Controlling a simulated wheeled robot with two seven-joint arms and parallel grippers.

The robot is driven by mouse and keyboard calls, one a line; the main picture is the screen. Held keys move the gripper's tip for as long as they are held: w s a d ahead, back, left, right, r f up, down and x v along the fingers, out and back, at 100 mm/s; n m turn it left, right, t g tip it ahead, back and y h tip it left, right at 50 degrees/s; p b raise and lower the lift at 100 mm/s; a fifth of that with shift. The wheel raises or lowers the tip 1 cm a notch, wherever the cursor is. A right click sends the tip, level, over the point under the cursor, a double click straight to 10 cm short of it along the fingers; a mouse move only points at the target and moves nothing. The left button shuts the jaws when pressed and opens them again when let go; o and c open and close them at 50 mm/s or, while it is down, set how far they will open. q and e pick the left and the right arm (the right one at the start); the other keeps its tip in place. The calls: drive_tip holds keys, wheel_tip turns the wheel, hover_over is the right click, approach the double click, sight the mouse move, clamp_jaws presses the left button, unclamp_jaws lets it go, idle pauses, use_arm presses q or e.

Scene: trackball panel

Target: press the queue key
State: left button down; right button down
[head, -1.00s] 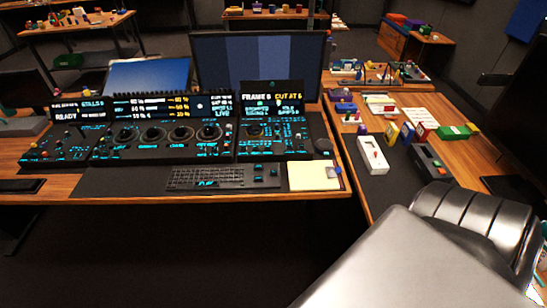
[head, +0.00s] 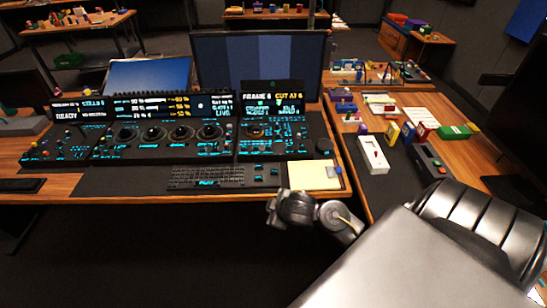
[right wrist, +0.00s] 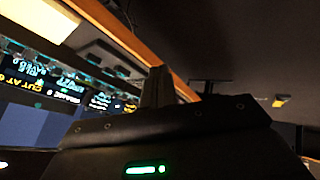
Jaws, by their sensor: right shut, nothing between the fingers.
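The black control panel (head: 222,150) stands on the wooden desk in the head view, with dark trackballs and lit cyan legends. Its right section (head: 272,148) carries small keys and a screen (head: 272,100) reading "FRAME 6 CUT AT 6". The key legends are too small to read, so I cannot tell which one is the queue key. My right gripper (right wrist: 158,74) shows in the right wrist view, shut and empty, with the lit panel screens to its left. In the head view part of my right arm is at the desk's front edge. My left gripper is not in view.
A keyboard (head: 205,177) lies in front of the panel, with a cream pad (head: 314,175) to its right. A large monitor (head: 258,68) stands behind. A side table at right holds a white box (head: 373,154) and several small items.

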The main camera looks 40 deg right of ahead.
drive_tip(key=w+d+r+n+t, duration=0.1)
drive_tip(key=w+d+r, duration=0.1)
drive_tip(key=w+d, duration=0.15)
drive_tip(key=w+d+r+n, duration=0.1)
drive_tip(key=w+d+r, duration=0.15)
drive_tip(key=w, duration=0.25)
wheel_tip(320, 180, up, 5)
drive_tip(key=y, duration=0.1)
hover_over(276, 172)
drive_tip(key=shift+f+n, duration=0.15)
drive_tip(key=shift+n, duration=0.25)
drive_tip(key=shift+f, duration=0.1)
wheel_tip(276, 172, down, 8)
drive_tip(key=b, duration=0.8)
drive_tip(key=shift+r, duration=0.2)
drive_tip(key=shift+f+b, duration=0.3)
drive_tip(key=shift+b, duration=0.1)
drive_tip(key=shift+f, duration=0.2)
